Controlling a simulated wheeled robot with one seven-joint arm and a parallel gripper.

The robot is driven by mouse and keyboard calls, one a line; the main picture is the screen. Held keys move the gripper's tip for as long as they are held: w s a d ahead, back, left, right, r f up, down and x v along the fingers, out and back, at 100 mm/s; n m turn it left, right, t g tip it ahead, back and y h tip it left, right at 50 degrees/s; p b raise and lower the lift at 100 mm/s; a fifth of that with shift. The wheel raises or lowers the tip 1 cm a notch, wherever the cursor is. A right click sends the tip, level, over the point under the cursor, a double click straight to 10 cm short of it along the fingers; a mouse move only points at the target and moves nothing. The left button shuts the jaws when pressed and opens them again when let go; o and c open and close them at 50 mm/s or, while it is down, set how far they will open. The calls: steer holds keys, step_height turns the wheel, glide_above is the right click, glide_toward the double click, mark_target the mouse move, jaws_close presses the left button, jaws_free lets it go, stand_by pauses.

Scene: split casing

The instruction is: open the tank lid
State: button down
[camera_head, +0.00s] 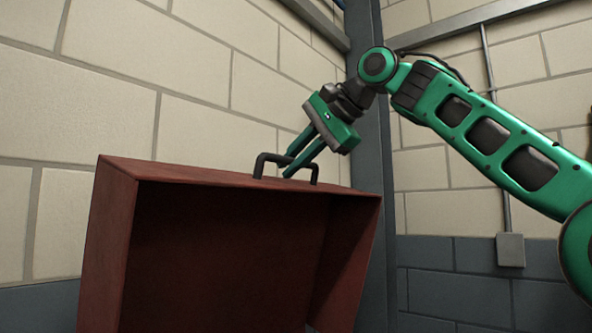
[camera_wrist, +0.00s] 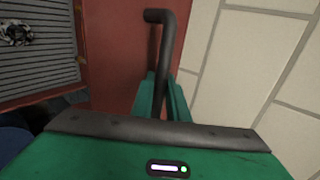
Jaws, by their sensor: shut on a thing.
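The tank lid (camera_head: 120,225) is a large red box-shaped cover in the head view. It stands tilted up, and its dark hollow inside faces me. A black bar handle (camera_head: 262,162) sits on its top edge. My gripper (camera_head: 289,166) comes down from the upper right, with its green fingers at the handle and shut on it. In the wrist view, the dark handle (camera_wrist: 166,40) runs down between the green fingers (camera_wrist: 161,95). Red lid surface (camera_wrist: 110,45) shows behind it. The part of the handle between the fingers is partly hidden.
A cream block wall (camera_head: 180,60) stands close behind the lid. A grey-blue post (camera_head: 370,150) rises just right of it, and a grey conduit box (camera_head: 510,250) is on the right wall. A ribbed grey surface (camera_wrist: 40,55) shows at left in the wrist view.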

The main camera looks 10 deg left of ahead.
steer(key=shift+s+a+f, duration=0.1)
steer(key=shift+s+a, duration=0.05)
steer(key=shift+s, duration=0.05)
steer(key=c, duration=1.8)
jaws_free()
steer(key=shift+c, duration=0.2)
steer(key=shift+o, duration=0.6)
steer(key=shift+w, duration=0.1)
steer(key=shift+w, duration=0.1)
steer(key=v, duration=1.1)
